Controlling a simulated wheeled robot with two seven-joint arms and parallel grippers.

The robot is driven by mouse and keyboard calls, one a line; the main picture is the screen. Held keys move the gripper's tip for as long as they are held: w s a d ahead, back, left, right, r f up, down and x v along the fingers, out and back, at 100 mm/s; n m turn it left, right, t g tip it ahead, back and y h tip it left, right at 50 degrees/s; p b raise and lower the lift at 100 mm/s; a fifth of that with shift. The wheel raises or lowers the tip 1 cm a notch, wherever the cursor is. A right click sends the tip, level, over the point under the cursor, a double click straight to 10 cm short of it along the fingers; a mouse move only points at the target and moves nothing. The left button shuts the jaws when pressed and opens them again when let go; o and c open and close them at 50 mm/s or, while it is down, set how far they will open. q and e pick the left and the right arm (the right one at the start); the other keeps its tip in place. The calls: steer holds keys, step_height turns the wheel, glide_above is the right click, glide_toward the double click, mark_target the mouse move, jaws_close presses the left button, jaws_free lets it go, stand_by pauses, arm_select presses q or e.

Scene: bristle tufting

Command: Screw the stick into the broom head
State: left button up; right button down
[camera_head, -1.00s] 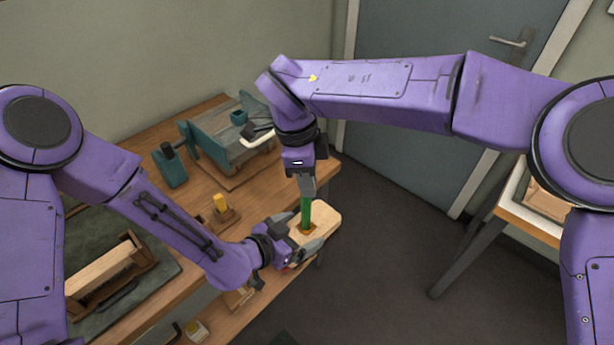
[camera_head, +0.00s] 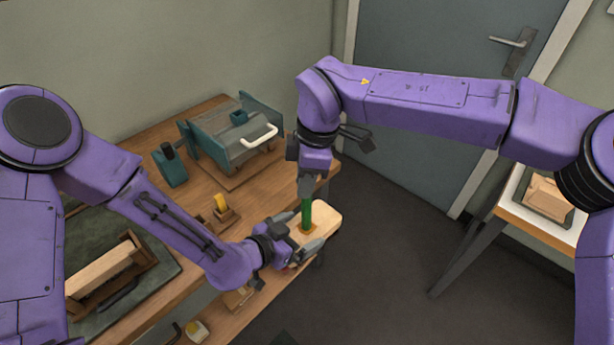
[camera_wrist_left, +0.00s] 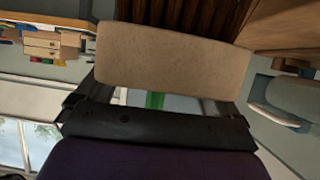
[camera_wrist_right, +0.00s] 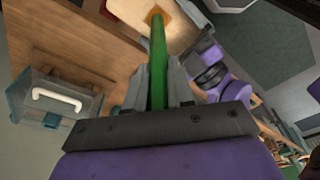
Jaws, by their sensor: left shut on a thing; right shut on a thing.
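The broom head (camera_head: 322,218) is a pale wooden block with a darker square patch on top. My left gripper (camera_head: 300,249) is shut on it and holds it near the bench's front edge; the block also fills the top of the left wrist view (camera_wrist_left: 172,60), with dark bristles behind it. The green stick (camera_head: 306,212) stands upright with its lower end at the square patch. My right gripper (camera_head: 307,188) is shut on the stick's upper part from above. In the right wrist view the stick (camera_wrist_right: 158,60) runs from between the fingers to the patch. Thread engagement cannot be seen.
The wooden bench (camera_head: 195,225) carries a teal machine with a white handle (camera_head: 259,136), a teal block (camera_head: 169,168), a small yellow piece (camera_head: 221,203) and a wooden holder (camera_head: 105,270). A second table (camera_head: 530,222) with a tray stands at right. The floor between is clear.

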steer(key=m+t, duration=0.1)
steer(key=m, duration=0.7)
steer(key=shift+w+m, duration=0.15)
steer(key=shift+m, duration=0.25)
steer(key=c, duration=1)
jaws_free()
steer(key=shift+r, duration=0.1)
